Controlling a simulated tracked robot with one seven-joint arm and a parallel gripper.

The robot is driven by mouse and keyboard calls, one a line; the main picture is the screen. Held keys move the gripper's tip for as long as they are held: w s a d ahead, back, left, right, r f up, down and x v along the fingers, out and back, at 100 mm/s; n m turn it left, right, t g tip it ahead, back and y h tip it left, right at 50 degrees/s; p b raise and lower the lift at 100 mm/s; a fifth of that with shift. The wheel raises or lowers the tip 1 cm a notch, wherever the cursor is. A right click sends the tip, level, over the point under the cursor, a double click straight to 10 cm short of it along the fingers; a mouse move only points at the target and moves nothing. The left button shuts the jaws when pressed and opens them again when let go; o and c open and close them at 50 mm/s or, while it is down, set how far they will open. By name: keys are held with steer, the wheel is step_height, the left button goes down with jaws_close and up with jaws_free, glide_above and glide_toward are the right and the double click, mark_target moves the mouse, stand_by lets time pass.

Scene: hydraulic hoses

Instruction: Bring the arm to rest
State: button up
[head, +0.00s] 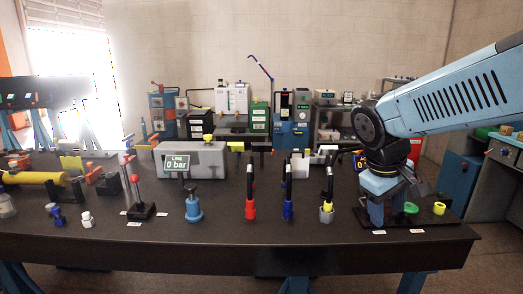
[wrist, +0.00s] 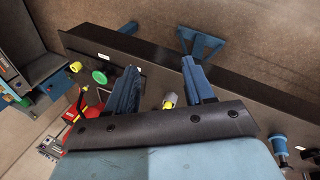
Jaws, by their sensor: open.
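My arm reaches in from the right in the head view and bends down at a dark round joint. My gripper (head: 393,203) hangs at the right end of the dark bench (head: 290,240), pointing down. In the wrist view my gripper (wrist: 160,73) has its two blue fingers spread apart, with nothing held between them. A yellow-and-grey hose end (wrist: 169,100) shows beyond the gap between the fingers. I cannot tell the exact height of the fingertips above the bench.
Hoses with red (head: 250,209), blue (head: 288,210) and yellow (head: 327,207) ends stand upright left of my gripper. A green cap (head: 411,208) and yellow cap (head: 439,208) are close on its right. A grey block with a "LINE 0 bar" display (head: 178,163) stands further left.

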steer(key=s+a+r+m+t+y, duration=0.2)
steer(key=s+r+m+t+y, duration=0.1)
steer(key=s+r+m, duration=0.1)
steer(key=shift+s+a+r+t, duration=0.25)
steer(key=shift+s+t, duration=0.15)
